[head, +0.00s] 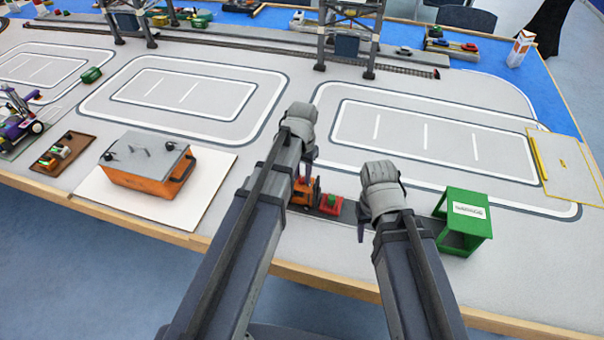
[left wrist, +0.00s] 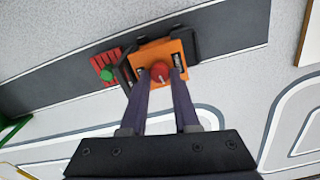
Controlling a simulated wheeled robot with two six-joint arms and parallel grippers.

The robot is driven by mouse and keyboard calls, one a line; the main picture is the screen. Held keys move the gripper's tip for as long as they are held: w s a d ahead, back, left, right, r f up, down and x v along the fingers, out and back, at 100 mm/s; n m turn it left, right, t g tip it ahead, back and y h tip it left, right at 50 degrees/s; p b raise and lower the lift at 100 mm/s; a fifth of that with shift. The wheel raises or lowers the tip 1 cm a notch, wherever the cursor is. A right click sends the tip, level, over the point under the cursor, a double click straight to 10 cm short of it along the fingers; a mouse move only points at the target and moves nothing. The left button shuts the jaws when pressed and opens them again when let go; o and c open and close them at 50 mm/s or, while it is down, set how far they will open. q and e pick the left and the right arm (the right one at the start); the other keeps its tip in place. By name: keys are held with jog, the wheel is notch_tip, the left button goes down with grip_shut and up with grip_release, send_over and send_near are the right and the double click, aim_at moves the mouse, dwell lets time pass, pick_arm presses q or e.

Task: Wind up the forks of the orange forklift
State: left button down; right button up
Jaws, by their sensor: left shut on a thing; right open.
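The orange forklift (head: 303,196) stands on a dark strip near the table's front edge, partly hidden behind my left arm. In the left wrist view the forklift (left wrist: 181,48) is seen from above, with black parts at both ends and a round red knob (left wrist: 160,70) on top. My left gripper (left wrist: 161,76) has its two fingers on either side of this knob and is shut on it. In the head view my left gripper (head: 304,155) is above the forklift. A red pallet (head: 331,204) with a green piece lies beside the black fork end. My right gripper (head: 366,226) is open, right of the pallet; its fingertips are mostly hidden.
A green open-sided box (head: 464,222) stands right of my right gripper. An orange case with a grey lid (head: 147,165) sits on a white board at the left. Gantry crane legs (head: 372,50) stand behind on the rails. The marked grey lanes between are clear.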

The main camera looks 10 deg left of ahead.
aim_at(303, 178)
pick_arm(q)
jog(key=m, duration=0.6)
jog(key=shift+d, duration=0.1)
jog(key=shift+m, duration=0.4)
dwell(0.3)
jog(key=c, duration=0.6)
grip_release()
jog(key=shift+c, duration=0.2)
jog(key=shift+r, duration=0.15)
notch_tip(303, 178, up, 8)
jog(key=p, duration=0.8)
jog(key=shift+f, duration=0.2)
